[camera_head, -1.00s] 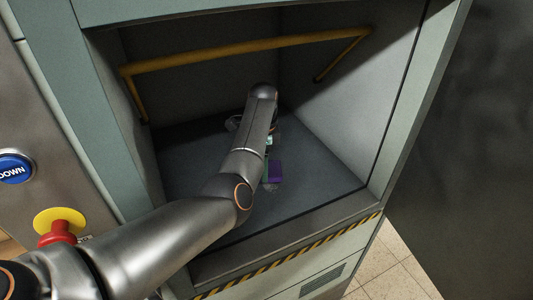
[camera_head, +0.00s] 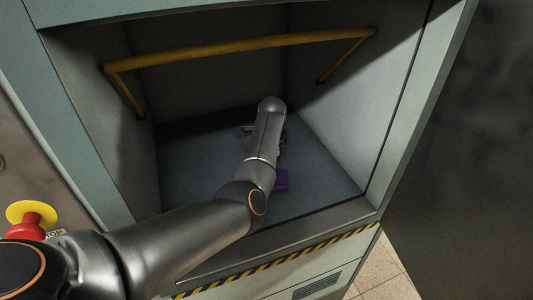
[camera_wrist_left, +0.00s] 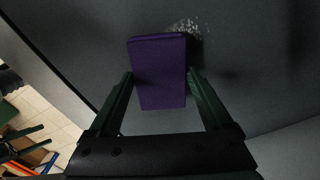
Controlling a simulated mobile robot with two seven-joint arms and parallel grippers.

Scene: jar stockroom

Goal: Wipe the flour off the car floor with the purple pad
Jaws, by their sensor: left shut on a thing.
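The purple pad (camera_head: 282,180) is low over the car floor (camera_head: 195,170), near its front edge, partly behind my left arm. In the left wrist view the pad (camera_wrist_left: 160,80) sits between the fingers of my left gripper (camera_wrist_left: 160,75), which is shut on it. I cannot tell whether the pad presses on the floor. A speckled white patch of flour (camera_wrist_left: 187,28) lies on the floor just beyond the pad's far end. In the head view no flour shows clearly; my left arm covers part of the floor.
A yellow rail (camera_head: 240,45) runs around the car's walls above my left arm. The car's front sill has a black-and-yellow striped edge (camera_head: 285,255). A red button on a yellow base (camera_head: 30,218) is at the left. Bare floor lies on both sides of the arm.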

